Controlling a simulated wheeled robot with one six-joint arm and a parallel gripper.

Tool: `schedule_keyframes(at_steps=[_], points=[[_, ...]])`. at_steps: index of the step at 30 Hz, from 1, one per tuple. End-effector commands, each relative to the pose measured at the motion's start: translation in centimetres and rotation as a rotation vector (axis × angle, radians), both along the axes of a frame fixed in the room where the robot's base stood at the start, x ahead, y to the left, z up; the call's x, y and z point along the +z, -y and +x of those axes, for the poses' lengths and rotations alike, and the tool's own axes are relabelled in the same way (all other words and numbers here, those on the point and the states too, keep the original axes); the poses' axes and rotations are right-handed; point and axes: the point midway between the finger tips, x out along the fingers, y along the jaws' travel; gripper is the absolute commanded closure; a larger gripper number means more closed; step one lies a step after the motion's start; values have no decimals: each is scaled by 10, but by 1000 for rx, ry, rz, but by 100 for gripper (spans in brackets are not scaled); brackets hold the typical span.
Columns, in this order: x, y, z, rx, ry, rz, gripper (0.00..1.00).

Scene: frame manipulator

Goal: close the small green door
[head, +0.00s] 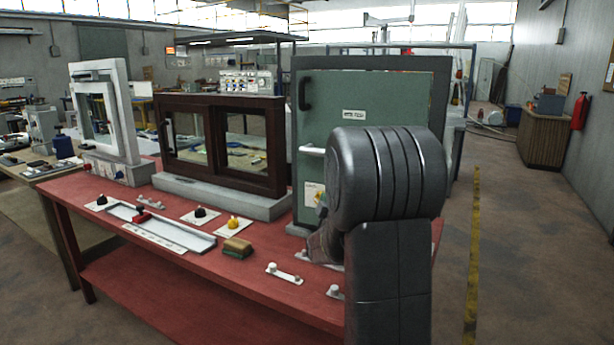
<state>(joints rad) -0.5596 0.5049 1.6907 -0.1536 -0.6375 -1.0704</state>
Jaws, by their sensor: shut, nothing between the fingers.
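The small green door (385,98) stands upright in a dark grey frame (370,63) at the right end of the red table. It has a dark pull handle (305,92) at its upper left, a white lever (312,150) below it and a white label. My dark arm covers the door's lower right part. A small part of my gripper (323,242) shows left of my arm, low in front of the door. It is shut and empty; its fingertips are mostly hidden, and contact with the door cannot be told.
A brown sliding window (220,102) on a grey base stands left of the door, and a white tilted window frame (128,110) is further left. The red table (120,240) carries a slider rail (160,228), several knobs and a brown-green block (237,247). Open floor lies right.

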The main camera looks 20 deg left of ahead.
Motion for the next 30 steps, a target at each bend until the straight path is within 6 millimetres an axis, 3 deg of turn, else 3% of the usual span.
schedule_keyframes(at_steps=[6, 11, 27, 30], points=[[7, -21, -30, 142, 213, -248, 100], [7, -29, -32, 168, 251, -288, 100], [8, -99, 33, 168, 247, -285, 100], [9, -99, 49, 163, 247, -286, 100]])
